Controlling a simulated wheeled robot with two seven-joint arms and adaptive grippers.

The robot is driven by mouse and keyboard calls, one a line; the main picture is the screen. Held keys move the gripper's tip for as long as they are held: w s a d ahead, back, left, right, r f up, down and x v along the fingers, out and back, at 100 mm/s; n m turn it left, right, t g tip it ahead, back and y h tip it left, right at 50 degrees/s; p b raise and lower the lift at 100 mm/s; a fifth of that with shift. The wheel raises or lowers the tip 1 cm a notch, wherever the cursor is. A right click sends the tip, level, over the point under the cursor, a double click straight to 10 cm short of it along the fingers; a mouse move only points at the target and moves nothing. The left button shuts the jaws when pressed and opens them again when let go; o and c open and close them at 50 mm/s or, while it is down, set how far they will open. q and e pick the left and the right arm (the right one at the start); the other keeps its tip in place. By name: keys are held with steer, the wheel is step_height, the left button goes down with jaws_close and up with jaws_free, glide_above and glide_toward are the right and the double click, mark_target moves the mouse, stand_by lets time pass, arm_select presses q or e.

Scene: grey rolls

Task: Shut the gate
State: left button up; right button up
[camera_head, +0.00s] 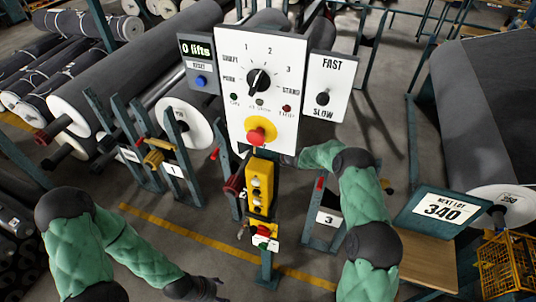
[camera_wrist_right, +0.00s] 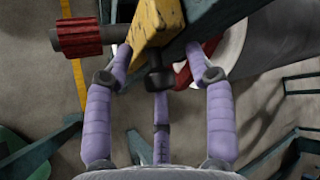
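A yellow bar (camera_wrist_right: 160,28) with a ribbed dark red handle (camera_wrist_right: 80,37) and a black knob (camera_wrist_right: 159,80) is close in the right wrist view. My right gripper (camera_wrist_right: 158,65) has its purple fingers spread, with tips on either side of the bar; contact is unclear. In the head view that hand is hidden behind the control panel (camera_head: 290,75); the dark red handle (camera_head: 236,182) shows left of the pendant. Another yellow piece (camera_head: 153,161) sits on the stand labelled 1. My left gripper (camera_head: 207,289) is low and away from the stands; its finger opening is unclear.
A yellow button box (camera_head: 260,188) hangs below the panel on a post and blocks the view behind. Large grey rolls (camera_head: 130,65) lie at left. A "NEXT LOT 340" board (camera_head: 442,210) and a yellow basket (camera_head: 507,265) stand at right. Floor is clear at front centre.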

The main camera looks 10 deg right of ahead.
steer(key=shift+s+d+r, duration=0.2)
steer(key=shift+s+r, duration=0.1)
steer(key=shift+r, duration=0.1)
steer(key=v, duration=1.1)
steer(key=shift+f, duration=0.2)
steer(key=shift+s, duration=0.1)
